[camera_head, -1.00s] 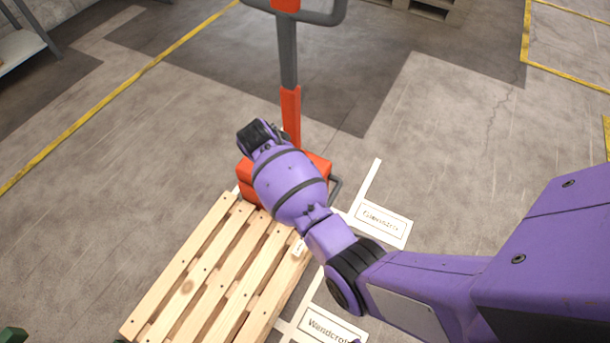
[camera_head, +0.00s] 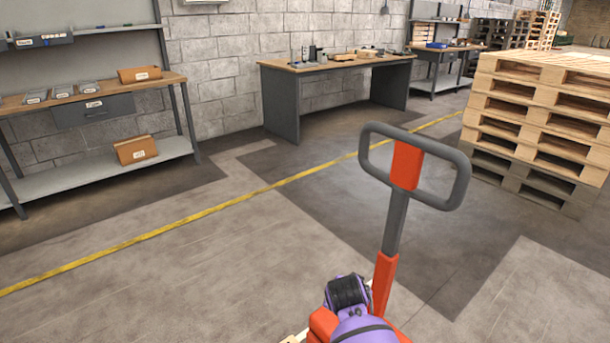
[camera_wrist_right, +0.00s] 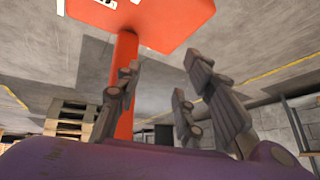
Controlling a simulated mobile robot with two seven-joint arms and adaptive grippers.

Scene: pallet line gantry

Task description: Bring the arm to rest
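My right arm (camera_head: 365,328) shows at the bottom edge of the head view as a purple, rounded link with a black, ribbed end beside the orange pallet jack (camera_head: 385,285). The rest of the arm is out of the picture. My right gripper (camera_wrist_right: 160,80) shows in the right wrist view. Its dark grey fingers stand apart with nothing between them. The orange body of the jack (camera_wrist_right: 150,22) fills the top of that view, behind the fingers; I cannot tell the gap to it. My left gripper is in neither view.
The jack's grey loop handle (camera_head: 462,180) rises at centre right. Stacked pallets (camera_head: 540,115) stand at the right. A workbench (camera_head: 285,100) and a shelf unit (camera_head: 165,150) line the wall. Floor at the left, along the yellow line (camera_head: 190,218), is clear.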

